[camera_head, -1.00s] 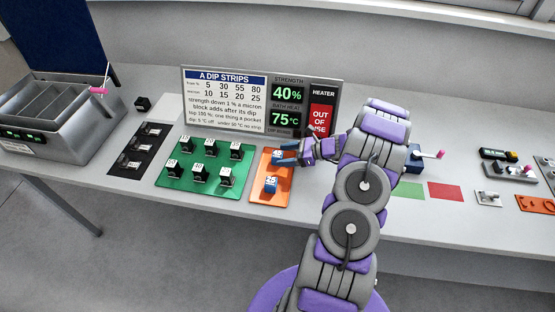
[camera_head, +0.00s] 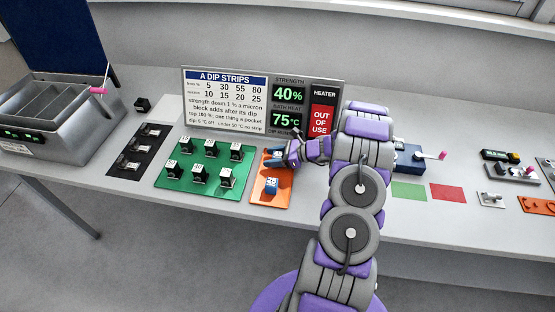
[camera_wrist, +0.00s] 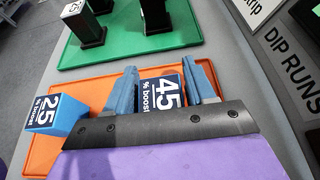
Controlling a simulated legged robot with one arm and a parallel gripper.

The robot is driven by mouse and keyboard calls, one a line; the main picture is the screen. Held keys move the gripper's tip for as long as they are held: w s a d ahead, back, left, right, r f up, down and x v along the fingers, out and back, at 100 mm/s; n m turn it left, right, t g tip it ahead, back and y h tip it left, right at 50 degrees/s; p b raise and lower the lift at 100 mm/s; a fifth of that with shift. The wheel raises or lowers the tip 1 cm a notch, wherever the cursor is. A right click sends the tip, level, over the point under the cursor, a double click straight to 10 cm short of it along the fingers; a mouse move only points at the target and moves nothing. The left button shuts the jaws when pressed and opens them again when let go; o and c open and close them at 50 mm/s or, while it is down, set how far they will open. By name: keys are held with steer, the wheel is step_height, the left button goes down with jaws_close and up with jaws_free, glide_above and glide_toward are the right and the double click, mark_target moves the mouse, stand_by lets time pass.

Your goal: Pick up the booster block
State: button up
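A blue booster block marked 45 (camera_wrist: 163,94) stands on the orange mat (camera_head: 257,192). It lies between the two blue fingers of my gripper (camera_wrist: 160,72) in the wrist view. The fingers are spread apart, one on each side of the block, with little or no gap. Contact is hard to tell. In the head view my gripper (camera_head: 281,156) largely hides this block. A second blue block, marked 25 (camera_wrist: 60,112), stands on the mat left of my gripper in the wrist view. It also shows in the head view (camera_head: 271,186).
A green mat (camera_head: 205,188) with several black blocks lies left of the orange mat. A sign board (camera_head: 225,107) stands behind. A grey bath (camera_head: 62,125) is at far left. Green and red patches (camera_head: 445,193) lie to the right.

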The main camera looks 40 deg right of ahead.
steer(key=shift+d, duration=0.25)
steer(key=c, duration=0.5)
steer(key=shift+c, duration=1.2)
steer(key=shift+a, duration=0.1)
steer(key=shift+r, duration=0.1)
